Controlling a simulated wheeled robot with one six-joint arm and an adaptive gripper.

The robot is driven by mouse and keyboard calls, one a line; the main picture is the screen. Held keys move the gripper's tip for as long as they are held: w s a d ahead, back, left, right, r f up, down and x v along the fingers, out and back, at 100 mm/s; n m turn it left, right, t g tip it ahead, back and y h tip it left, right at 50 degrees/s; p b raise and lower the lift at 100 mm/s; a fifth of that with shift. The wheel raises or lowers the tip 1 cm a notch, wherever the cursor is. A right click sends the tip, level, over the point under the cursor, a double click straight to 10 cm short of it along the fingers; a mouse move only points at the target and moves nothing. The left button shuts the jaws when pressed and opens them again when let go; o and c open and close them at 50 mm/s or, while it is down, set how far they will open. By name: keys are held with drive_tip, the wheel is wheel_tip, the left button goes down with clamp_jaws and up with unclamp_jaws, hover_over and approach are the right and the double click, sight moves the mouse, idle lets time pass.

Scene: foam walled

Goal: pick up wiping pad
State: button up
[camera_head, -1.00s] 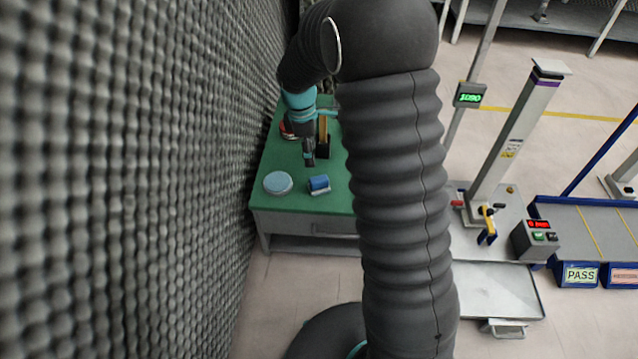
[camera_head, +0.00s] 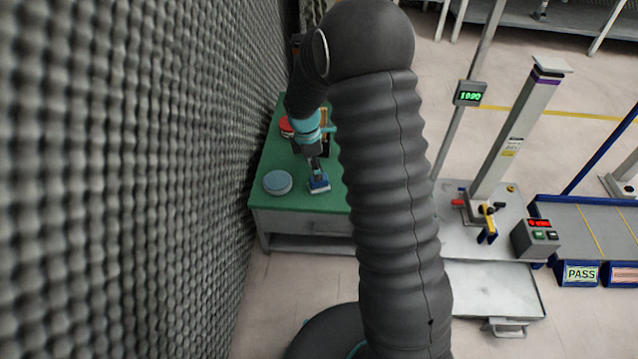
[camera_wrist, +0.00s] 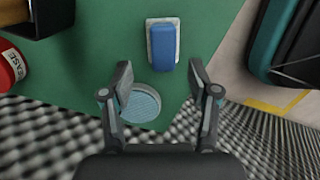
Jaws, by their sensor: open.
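The wiping pad appears to be the blue block on a pale flat base (camera_head: 319,186) on the green bench top. In the wrist view this blue pad (camera_wrist: 163,47) lies just beyond my fingertips, roughly centred between them. My gripper (camera_wrist: 160,80) is open with nothing between its fingers. In the head view my gripper (camera_head: 316,168) is right over the pad and partly covers it; I cannot tell whether it touches.
A round light-blue disc (camera_head: 278,182) lies left of the pad, and shows behind my fingers (camera_wrist: 142,104). A red can (camera_wrist: 8,66) and a dark holder (camera_wrist: 45,15) stand on the green bench (camera_head: 290,203). A foam wall (camera_head: 130,180) rises close on the left.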

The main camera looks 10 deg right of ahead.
drive_tip(key=f, duration=0.2)
drive_tip(key=d+f, duration=0.1)
drive_tip(key=shift+s+d+f, duration=0.1)
drive_tip(key=shift+s+f, duration=0.1)
drive_tip(key=shift+f, duration=0.85)
drive_tip(key=shift+c, duration=0.2)
clamp_jaws()
